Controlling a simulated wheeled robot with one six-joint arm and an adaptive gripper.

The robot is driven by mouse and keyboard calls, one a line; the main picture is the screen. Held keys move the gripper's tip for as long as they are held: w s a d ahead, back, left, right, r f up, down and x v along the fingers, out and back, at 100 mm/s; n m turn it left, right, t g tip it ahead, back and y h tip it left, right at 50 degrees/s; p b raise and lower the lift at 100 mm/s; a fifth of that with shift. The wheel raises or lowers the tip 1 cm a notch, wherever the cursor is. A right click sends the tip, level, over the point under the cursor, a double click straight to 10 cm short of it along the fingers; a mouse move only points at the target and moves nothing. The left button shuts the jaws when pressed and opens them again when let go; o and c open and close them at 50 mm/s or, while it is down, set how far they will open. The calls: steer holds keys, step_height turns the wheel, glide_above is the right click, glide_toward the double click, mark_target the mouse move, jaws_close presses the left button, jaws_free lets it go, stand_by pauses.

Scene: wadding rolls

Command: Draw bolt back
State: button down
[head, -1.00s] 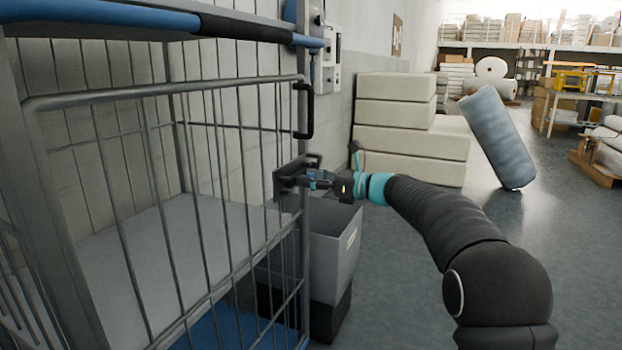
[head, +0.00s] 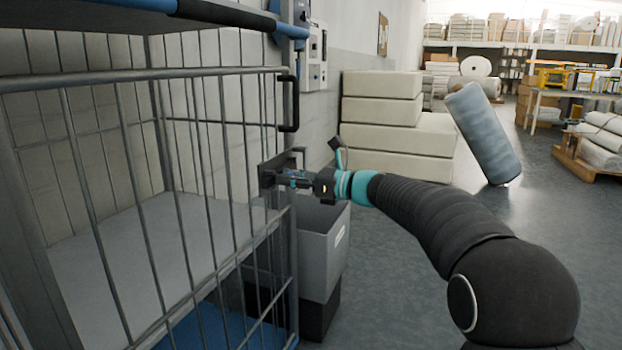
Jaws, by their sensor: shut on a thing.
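A wire cage trolley (head: 160,73) fills the left side of the head view, with a barred gate and a black pull handle (head: 291,104) on the gate's right post. A dark bolt housing (head: 268,180) sits on that post below the handle. My gripper (head: 298,180) is at the housing, coming from the right, and is shut on the bolt there. The fingers and the bolt are small and dark, so how far the bolt sits in its housing cannot be made out.
A grey bin (head: 322,255) stands behind the gate's post, below my gripper. Stacked cream foam blocks (head: 390,140) stand by the wall. A leaning blue-grey roll (head: 484,133) is further right. The floor (head: 400,290) between is open.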

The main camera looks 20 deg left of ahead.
steer(key=shift+s, duration=0.35)
steer(key=c, duration=0.9)
jaws_free()
steer(key=shift+s+a, duration=0.2)
steer(key=shift+w+d, duration=0.15)
steer(key=d, duration=1.1)
steer(key=shift+d, duration=0.4)
